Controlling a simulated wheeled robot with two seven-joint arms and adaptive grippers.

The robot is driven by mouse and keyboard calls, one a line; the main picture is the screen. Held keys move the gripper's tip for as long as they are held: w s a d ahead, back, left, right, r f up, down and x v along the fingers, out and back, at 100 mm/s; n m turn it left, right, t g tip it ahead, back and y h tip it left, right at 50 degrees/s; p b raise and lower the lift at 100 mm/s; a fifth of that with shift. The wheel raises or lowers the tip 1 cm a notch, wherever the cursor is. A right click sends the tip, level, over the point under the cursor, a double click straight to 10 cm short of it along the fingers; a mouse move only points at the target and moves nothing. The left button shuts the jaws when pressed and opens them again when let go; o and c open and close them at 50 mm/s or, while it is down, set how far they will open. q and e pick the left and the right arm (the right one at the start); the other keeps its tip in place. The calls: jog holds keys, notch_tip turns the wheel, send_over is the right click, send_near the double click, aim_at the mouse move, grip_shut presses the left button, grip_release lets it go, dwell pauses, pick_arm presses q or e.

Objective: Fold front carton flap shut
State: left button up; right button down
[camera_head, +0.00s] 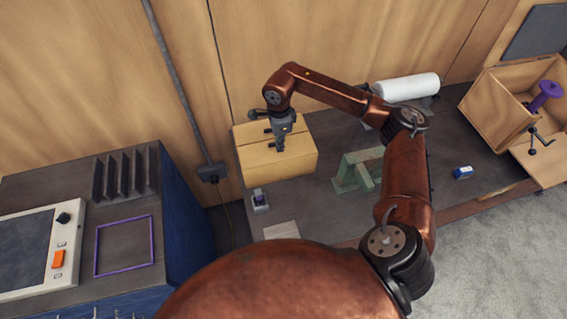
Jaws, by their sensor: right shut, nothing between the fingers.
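The tan carton (262,165) stands at the left end of the dark workbench, against the wooden wall. Its top looks mostly covered, with a seam running across it; whether the front flap lies fully flat is too small to tell. My right gripper (280,148) points down over the carton's top, near the seam. It is shut and empty, with its fingertips at or just above the cardboard; I cannot tell if they touch. The gripper and wrist hide part of the carton's top. My left gripper is not in view.
A white roll (408,87) lies at the back. An open wooden box (492,112) with a purple spool (545,94) is at right. A cabinet (180,215) stands at left.

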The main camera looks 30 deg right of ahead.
jog(key=shift+r, duration=0.1)
notch_tip(320, 180, up, 8)
jog(key=p, duration=0.3)
jog(key=shift+p, duration=0.3)
dwell(0.7)
